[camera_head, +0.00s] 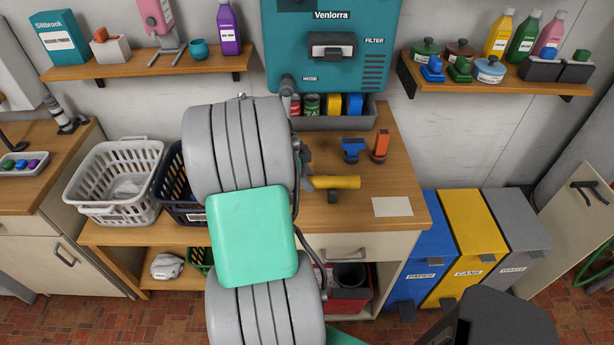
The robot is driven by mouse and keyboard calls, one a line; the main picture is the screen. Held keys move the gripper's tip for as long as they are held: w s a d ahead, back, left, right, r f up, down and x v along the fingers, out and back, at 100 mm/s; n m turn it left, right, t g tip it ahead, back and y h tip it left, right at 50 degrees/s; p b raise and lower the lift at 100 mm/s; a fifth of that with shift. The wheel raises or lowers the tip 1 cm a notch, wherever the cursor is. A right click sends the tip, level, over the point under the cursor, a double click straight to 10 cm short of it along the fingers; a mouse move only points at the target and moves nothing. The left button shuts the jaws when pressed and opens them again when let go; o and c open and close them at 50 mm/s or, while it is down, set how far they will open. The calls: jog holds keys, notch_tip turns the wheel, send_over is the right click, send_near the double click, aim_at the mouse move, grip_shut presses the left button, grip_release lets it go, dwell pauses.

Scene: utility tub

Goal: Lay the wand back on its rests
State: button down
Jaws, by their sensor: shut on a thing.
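My gripper (306,162) shows only in part at the right edge of my large grey and green arm, just above the bench. My arm hides most of it. A yellow tapered tube (338,182), which looks like the end of the wand, sticks out to the right from beside my gripper, lying roughly level over the wooden bench. A small dark piece shows under it. The grip on the wand is hidden. A dark hose (316,264) curves down beside my arm. The teal Venlorra machine (283,45) hangs on the wall behind. I cannot make out the wand's rests.
A blue nozzle (352,149) and an orange nozzle (380,145) stand on the bench behind the yellow tube. A grey trough (327,121) with cans sits below the machine. Laundry baskets (115,180) stand left. A pale sheet (392,206) lies at the right; bare wood surrounds it.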

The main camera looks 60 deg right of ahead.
jog(key=c, duration=1)
grip_release()
jog(key=shift+r, duration=0.1)
jog(key=b+v, duration=0.1)
jog(key=v, duration=0.6)
jog(key=shift+w+a+r, duration=0.1)
jog(key=shift+r, duration=0.15)
jog(key=w+a+r+n+t, duration=0.2)
jog(key=w+a+n, duration=0.4)
jog(key=a+n, duration=0.3)
jog(key=w+a+r+n+t, duration=0.2)
jog(key=w+a+n+t, duration=0.1)
jog(key=w+a+n, duration=0.55)
jog(key=s+a+f+n+t+y, duration=0.1)
jog(key=s+a+n+t+y, duration=0.1)
jog(key=a+n, duration=1.1)
jog(key=s+a+y, duration=0.1)
jog(key=a, duration=0.9)
jog(key=shift+s+f+n, duration=0.15)
jog(key=shift+f+n, duration=0.05)
jog(key=shift+n, duration=0.15)
jog(key=shift+a, duration=0.15)
